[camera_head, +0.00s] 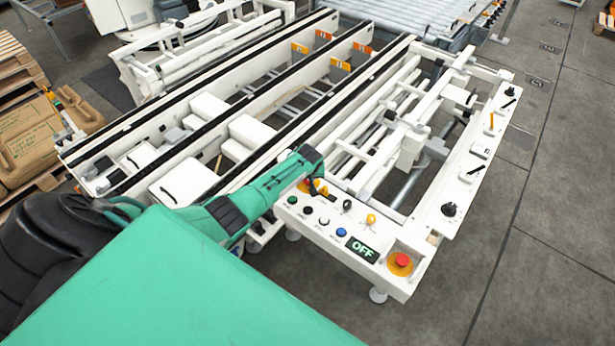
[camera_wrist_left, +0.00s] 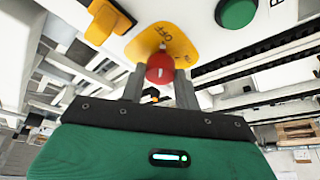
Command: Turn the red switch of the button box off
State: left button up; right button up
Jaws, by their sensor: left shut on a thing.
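The red switch (camera_wrist_left: 160,67) sits on a yellow plate (camera_wrist_left: 176,42) with the letters OFF on it. My left gripper (camera_wrist_left: 160,78) has its two grey fingers around the red knob, one on each side, and is shut on it. The box's display (camera_head: 361,249) reads OFF. My right gripper is not in view.
Green (camera_head: 292,200), black, white and blue (camera_head: 341,232) buttons line the box. A red stop button (camera_head: 400,260) on a yellow base is at its near right. In the wrist view, an orange handle (camera_wrist_left: 104,22) and the green button (camera_wrist_left: 237,12) flank the switch plate closely.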

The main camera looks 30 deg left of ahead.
pick_arm(q)
jog(key=shift+w, duration=0.1)
jog(key=o, duration=1)
jog(key=shift+s+d+r, duration=0.1)
jog(key=shift+s+r, duration=0.1)
jog(key=shift+r, duration=0.25)
jog(key=b+v, duration=0.1)
jog(key=v, duration=1.2)
